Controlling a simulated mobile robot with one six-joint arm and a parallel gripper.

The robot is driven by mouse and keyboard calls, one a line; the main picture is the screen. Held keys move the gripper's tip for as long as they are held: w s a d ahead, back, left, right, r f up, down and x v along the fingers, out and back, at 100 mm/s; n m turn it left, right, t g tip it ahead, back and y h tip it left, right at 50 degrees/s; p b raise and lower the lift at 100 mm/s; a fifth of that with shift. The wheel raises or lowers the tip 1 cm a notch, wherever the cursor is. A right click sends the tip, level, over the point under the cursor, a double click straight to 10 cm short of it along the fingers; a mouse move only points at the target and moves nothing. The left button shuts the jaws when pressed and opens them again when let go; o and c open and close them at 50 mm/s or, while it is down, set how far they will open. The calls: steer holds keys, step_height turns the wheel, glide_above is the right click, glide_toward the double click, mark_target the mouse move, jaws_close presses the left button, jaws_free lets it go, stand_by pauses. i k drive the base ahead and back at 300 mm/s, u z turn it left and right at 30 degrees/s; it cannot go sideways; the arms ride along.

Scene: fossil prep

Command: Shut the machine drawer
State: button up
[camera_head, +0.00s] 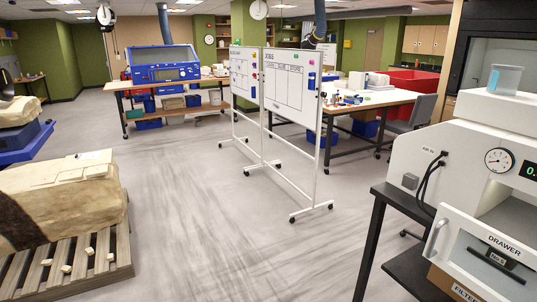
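The white machine (414,157) stands on a dark bench at the right edge, partly cut off by the picture. Its drawer (462,222) has a white front with the word DRAWER and a dark slot with a small label. A pale curved handle (435,238) is at the left end of the front. A grey recess shows above the drawer front, and the front seems to stand out from the body; how far out it is, I cannot tell. My gripper is not in view.
A dark-legged bench (376,225) carries the machine. A wheeled whiteboard (290,87) stands mid-room. A pallet (105,262) with a large pale block (60,200) is at left. The grey floor (215,235) between pallet and bench is clear. A clear cup (504,79) sits on the machine.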

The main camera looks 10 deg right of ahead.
mark_target(458, 243)
steer(key=z, duration=4.7)
steer(key=i, duration=0.1)
steer(key=u, duration=3)
steer(key=k, duration=0.6)
steer(key=u, duration=0.15)
steer(key=i, duration=0.6)
steer(key=z, duration=0.05)
